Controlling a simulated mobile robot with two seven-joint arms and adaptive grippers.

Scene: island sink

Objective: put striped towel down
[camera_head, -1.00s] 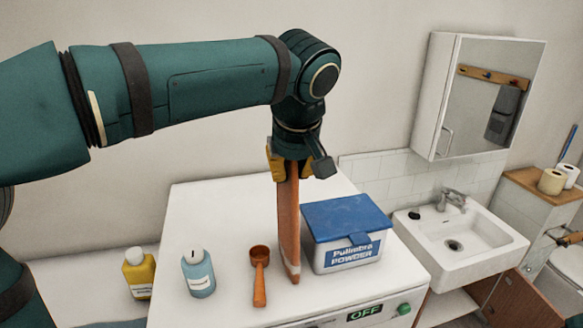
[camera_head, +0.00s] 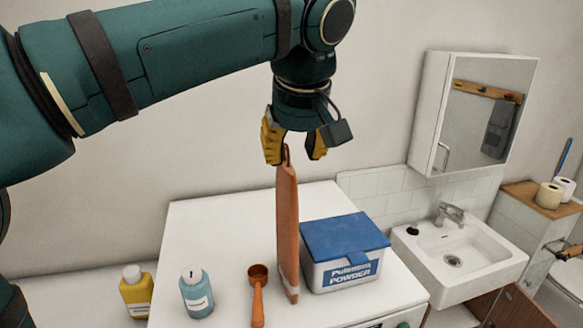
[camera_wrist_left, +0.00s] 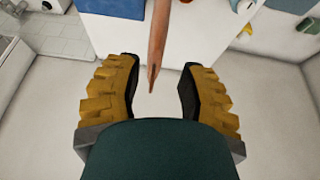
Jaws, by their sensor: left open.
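The striped towel (camera_head: 287,225) is an orange-brown folded strip with a pale band near its bottom. It stands upright on the white washing machine (camera_head: 215,235), just left of the powder box. My left gripper (camera_head: 294,152) is open, with its yellow fingers apart at the towel's top end. In the left wrist view the towel (camera_wrist_left: 158,40) reaches toward the gap between the open fingers (camera_wrist_left: 158,88), touching neither visibly. My right gripper is not in view.
The blue-lidded powder box (camera_head: 343,262) stands close right of the towel. An orange scoop (camera_head: 257,300), a blue bottle (camera_head: 197,296) and a yellow bottle (camera_head: 137,295) are to the left. A sink (camera_head: 480,262) and a mirror cabinet (camera_head: 440,115) are at the right.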

